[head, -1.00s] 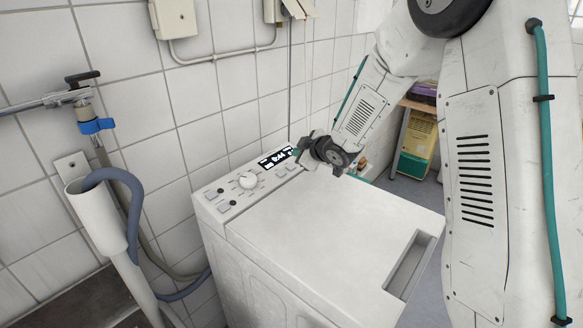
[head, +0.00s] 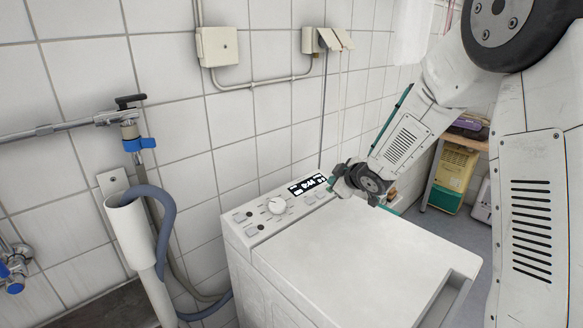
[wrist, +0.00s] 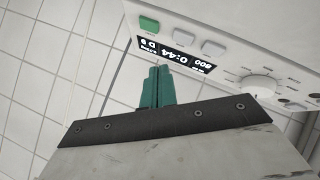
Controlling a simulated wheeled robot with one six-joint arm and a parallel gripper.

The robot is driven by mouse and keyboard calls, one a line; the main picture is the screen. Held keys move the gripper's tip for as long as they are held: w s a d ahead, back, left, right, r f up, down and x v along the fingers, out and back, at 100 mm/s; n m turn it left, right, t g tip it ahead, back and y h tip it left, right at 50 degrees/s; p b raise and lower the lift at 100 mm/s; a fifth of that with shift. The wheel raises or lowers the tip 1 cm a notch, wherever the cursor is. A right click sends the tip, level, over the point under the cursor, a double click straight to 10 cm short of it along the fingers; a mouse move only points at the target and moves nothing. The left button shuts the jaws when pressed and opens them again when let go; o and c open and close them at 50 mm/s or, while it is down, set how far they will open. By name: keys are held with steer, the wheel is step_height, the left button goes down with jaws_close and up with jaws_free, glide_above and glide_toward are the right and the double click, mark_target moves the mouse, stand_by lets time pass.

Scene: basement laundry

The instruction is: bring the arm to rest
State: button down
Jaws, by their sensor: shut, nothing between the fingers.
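My gripper shows in the wrist view (wrist: 158,88), its two green fingers pressed together with nothing between them. In the head view my arm reaches in from the upper right, and its wrist end is over the back of the white washing machine (head: 360,240), near the control panel (head: 262,222). I cannot tell whether the fingers touch the machine.
A white standpipe (head: 132,235) with a grey hose (head: 165,215) stands left of the machine. A yellow container (head: 454,168) stands at a shelf on the right. The machine's top is clear.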

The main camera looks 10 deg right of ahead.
steer(key=s+d+f+m+g+h, duration=0.1)
steer(key=s+d+f, duration=0.1)
steer(key=s+d+f+m+g+h, duration=0.1)
steer(key=s+d, duration=0.1)
steer(key=shift+s+f+m+g+h, duration=0.25)
steer(key=shift+f+m+g+h, duration=0.05)
steer(key=shift+f+h, duration=0.1)
steer(key=s+d+r+m+g, duration=0.1)
steer(key=s, duration=0.3)
steer(key=s+d+r+m+g+h, duration=0.1)
steer(key=s, duration=0.3)
steer(key=s+d+r+m+g+h, duration=0.1)
steer(key=s+m+g, duration=0.1)
steer(key=s, duration=0.2)
steer(key=shift+d+r, duration=0.1)
steer(key=shift+r, duration=0.2)
steer(key=s+a+r+m+g, duration=0.1)
steer(key=s+r, duration=0.3)
steer(key=s, duration=0.5)
steer(key=s+a+r+m+g+y, duration=0.1)
steer(key=s+a+r+m, duration=0.1)
steer(key=s, duration=0.8)
steer(key=s+a+r+m+g, duration=0.1)
steer(key=s+a+r, duration=0.1)
steer(key=s+r, duration=0.5)
steer(key=s, duration=0.3)
steer(key=shift+s+a+y, duration=0.2)
steer(key=shift+a+y, duration=0.1)
steer(key=shift+a, duration=0.1)
